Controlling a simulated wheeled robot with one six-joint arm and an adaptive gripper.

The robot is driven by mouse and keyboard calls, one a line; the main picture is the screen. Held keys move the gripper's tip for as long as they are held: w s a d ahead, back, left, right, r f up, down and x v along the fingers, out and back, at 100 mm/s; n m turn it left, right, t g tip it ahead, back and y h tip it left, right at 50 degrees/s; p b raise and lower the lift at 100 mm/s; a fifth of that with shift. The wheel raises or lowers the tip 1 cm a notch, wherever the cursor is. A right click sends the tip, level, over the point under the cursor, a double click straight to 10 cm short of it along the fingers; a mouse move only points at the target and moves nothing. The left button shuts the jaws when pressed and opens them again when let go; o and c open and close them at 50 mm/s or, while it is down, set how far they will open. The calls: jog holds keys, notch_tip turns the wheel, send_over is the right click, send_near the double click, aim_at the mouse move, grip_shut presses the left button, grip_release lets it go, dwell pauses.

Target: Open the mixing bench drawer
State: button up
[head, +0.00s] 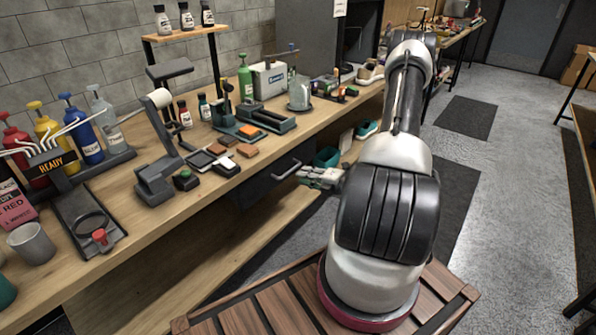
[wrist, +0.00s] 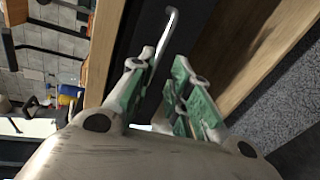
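The mixing bench drawer (head: 255,188) is a dark box under the front edge of the wooden bench top. It looks closed, with its front close to the bench edge. Its silver bar handle (head: 286,173) sticks out from the front; in the wrist view the handle (wrist: 170,25) runs down toward the gap between my fingers. My gripper (head: 306,176) is just right of the handle in the head view. In the wrist view my gripper (wrist: 158,88) has its green-padded fingers apart. Whether either finger touches the handle is hard to tell.
The bench top (head: 230,195) lies just above and beside my gripper, crowded with bottles, tools and blocks. A lower wooden shelf (head: 215,245) runs beneath it. A slatted wooden platform (head: 250,310) is in the foreground. Grey floor (head: 505,170) is open to the right.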

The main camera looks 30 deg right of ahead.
aim_at(290, 171)
jog(key=shift+m, duration=0.7)
jog(key=x, duration=0.8)
jog(key=shift+r, duration=0.3)
jog(key=shift+c, duration=0.2)
grip_shut()
